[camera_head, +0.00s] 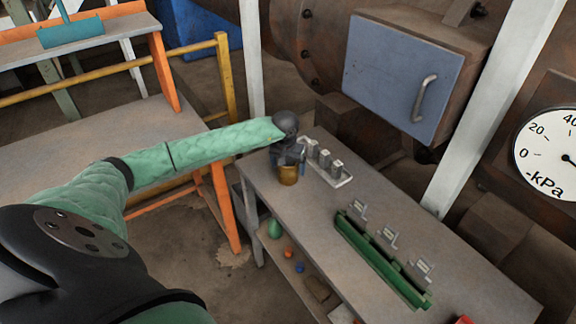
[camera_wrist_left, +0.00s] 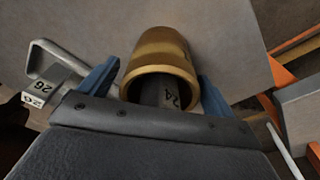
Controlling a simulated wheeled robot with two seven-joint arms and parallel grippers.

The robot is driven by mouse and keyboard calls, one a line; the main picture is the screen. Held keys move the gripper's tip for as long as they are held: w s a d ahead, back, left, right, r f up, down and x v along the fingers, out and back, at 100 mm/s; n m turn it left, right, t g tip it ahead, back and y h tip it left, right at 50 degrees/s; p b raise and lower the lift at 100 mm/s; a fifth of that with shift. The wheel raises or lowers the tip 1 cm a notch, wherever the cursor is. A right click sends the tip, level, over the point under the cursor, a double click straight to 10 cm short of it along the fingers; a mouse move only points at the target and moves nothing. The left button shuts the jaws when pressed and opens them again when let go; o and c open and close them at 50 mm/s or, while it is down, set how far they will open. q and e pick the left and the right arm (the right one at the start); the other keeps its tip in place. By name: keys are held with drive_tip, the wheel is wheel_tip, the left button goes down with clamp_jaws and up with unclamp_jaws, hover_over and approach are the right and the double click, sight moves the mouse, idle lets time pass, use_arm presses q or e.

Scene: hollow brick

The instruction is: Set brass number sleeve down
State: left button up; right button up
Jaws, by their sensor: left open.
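The brass sleeve (camera_head: 288,176) is at the far left end of the grey bench, below my left gripper (camera_head: 287,155). It appears to stand on the bench top. In the left wrist view the brass sleeve (camera_wrist_left: 160,52) has its open end towards the camera, and a grey numbered block (camera_wrist_left: 168,94) shows inside it. The blue fingers of my left gripper (camera_wrist_left: 158,88) are open, one on each side of the sleeve, with small gaps visible. My right gripper is not in view.
A pale tray (camera_head: 345,182) with grey blocks stands just right of the sleeve. A green rack (camera_head: 380,262) with grey numbered plates lies further along the bench (camera_head: 460,275). A blue-grey cabinet door (camera_head: 400,75) and a pressure gauge (camera_head: 550,150) are behind. Small coloured items sit on the lower shelf.

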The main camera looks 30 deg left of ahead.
use_arm(q)
drive_tip(key=shift+r, duration=0.25)
drive_tip(key=r, duration=0.3)
drive_tip(key=s+r, duration=0.1)
drive_tip(key=r, duration=0.6)
drive_tip(key=shift+s+d+r+p, duration=0.1)
drive_tip(key=shift+s+r+p, duration=0.05)
drive_tip(key=shift+r+p, duration=0.2)
drive_tip(key=shift+s+r, duration=0.1)
drive_tip(key=shift+r, duration=0.35)
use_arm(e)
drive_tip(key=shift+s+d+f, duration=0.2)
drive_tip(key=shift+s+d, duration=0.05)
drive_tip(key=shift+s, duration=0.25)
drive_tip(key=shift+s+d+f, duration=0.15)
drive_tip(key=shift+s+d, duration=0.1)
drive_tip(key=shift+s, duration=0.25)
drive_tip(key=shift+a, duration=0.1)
